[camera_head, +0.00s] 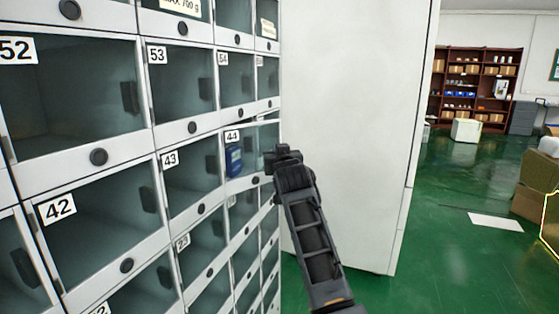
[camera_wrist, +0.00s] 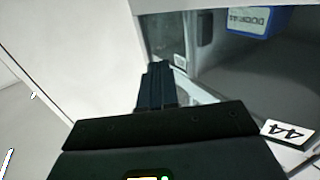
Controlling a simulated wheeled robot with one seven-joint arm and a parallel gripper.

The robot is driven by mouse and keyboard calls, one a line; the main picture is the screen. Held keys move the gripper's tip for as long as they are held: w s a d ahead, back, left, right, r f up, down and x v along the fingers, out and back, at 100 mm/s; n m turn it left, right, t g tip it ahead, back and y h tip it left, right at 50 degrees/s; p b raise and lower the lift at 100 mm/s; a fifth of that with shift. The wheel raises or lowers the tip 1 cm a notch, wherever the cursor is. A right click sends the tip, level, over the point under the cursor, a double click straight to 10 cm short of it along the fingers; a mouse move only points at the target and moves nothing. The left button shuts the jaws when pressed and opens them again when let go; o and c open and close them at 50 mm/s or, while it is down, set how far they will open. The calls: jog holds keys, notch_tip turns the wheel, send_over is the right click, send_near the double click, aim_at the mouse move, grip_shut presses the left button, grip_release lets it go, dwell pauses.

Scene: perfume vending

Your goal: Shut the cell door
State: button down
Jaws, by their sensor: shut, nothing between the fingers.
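The cell door numbered 44 (camera_head: 231,137) is a clear panel in a pale frame, in the right-hand part of the locker wall. It looks slightly ajar, its right side standing out from the row; the exact gap is hard to tell. Its label also shows upside down in the wrist view (camera_wrist: 285,131). A blue box (camera_head: 234,161) is inside cell 44, and it shows at the top of the wrist view (camera_wrist: 247,18). My gripper (camera_head: 272,160) is shut and empty, close to the door's right edge. In the wrist view the fingers (camera_wrist: 158,84) lie beside the frame; contact is unclear.
Neighbouring doors such as 43 (camera_head: 190,172) and 53 (camera_head: 184,82) look closed. A tall white side panel (camera_head: 350,120) stands right of the lockers, behind my arm. Green floor (camera_head: 450,240) is open to the right, with boxes (camera_head: 535,185) at the far right.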

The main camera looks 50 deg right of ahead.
aim_at(264, 149)
jog(key=w+b, duration=0.2)
jog(key=w, duration=0.1)
jog(key=w+d+b, duration=0.1)
jog(key=w, duration=0.2)
jog(key=shift+w+d+f+b, duration=0.15)
jog(key=shift+w+b, duration=0.05)
jog(key=shift+b, duration=0.2)
jog(key=shift+w+b, duration=0.55)
jog(key=shift+w, duration=0.3)
